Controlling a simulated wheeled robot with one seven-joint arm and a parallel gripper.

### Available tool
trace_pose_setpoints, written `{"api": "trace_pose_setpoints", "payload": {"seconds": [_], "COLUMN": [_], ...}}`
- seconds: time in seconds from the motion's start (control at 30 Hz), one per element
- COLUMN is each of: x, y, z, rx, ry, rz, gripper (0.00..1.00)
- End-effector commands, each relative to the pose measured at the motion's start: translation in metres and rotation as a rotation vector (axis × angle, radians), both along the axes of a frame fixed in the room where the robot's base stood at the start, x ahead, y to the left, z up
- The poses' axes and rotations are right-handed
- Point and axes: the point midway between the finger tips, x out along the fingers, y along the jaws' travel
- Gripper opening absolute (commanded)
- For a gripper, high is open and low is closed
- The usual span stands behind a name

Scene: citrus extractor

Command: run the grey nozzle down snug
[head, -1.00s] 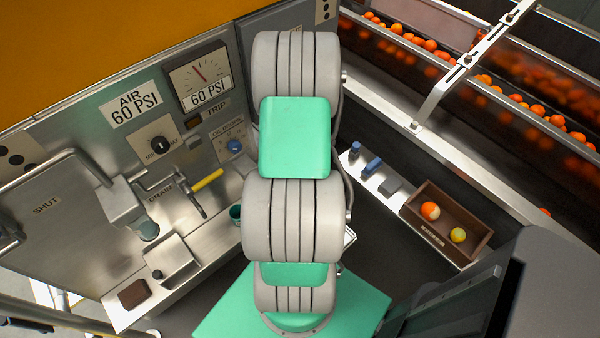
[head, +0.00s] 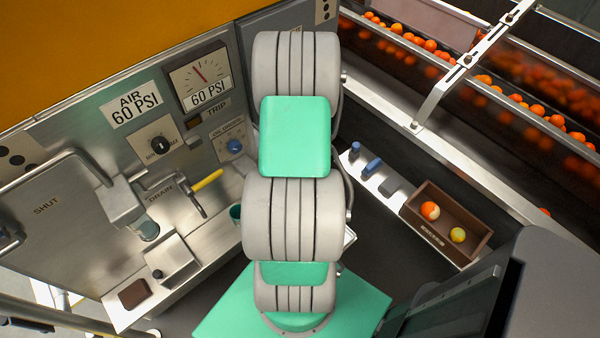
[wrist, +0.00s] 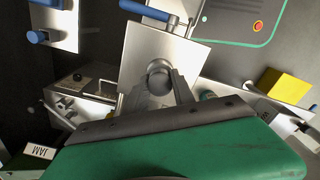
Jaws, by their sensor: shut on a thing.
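The grey nozzle (wrist: 159,72) shows in the wrist view as a rounded grey piece over a square metal plate (wrist: 190,55). My gripper (wrist: 160,87) is shut on it, with one finger on each side. The nozzle's lower end and its seat are hidden, so I cannot tell how snugly it sits. In the head view my arm covers both the gripper and the nozzle.
A blue-handled part (wrist: 150,12) lies at the plate's far edge. A yellow block (wrist: 285,87) is at the right. In the head view, a yellow-handled drain valve (head: 207,180) and blue knob (head: 235,146) are left of my arm. A brown box (head: 470,241) holds two fruits.

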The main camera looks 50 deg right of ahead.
Motion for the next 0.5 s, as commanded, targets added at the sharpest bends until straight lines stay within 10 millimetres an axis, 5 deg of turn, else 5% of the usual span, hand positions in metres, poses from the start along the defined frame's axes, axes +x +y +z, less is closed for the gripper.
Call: {"api": "trace_pose_setpoints", "payload": {"seconds": [0.13, 0.17, 0.27, 0.5], "x": [0.0002, 0.0002, 0.0001, 0.0000], "y": [0.0002, 0.0002, 0.0000, 0.0000], "z": [-0.0001, -0.0001, 0.0000, 0.0001], "rx": [0.000, 0.000, 0.000, 0.000], "ry": [0.000, 0.000, 0.000, 0.000], "rz": [0.001, 0.002, 0.002, 0.017], "gripper": [0.07, 0.32, 0.41, 0.41]}}
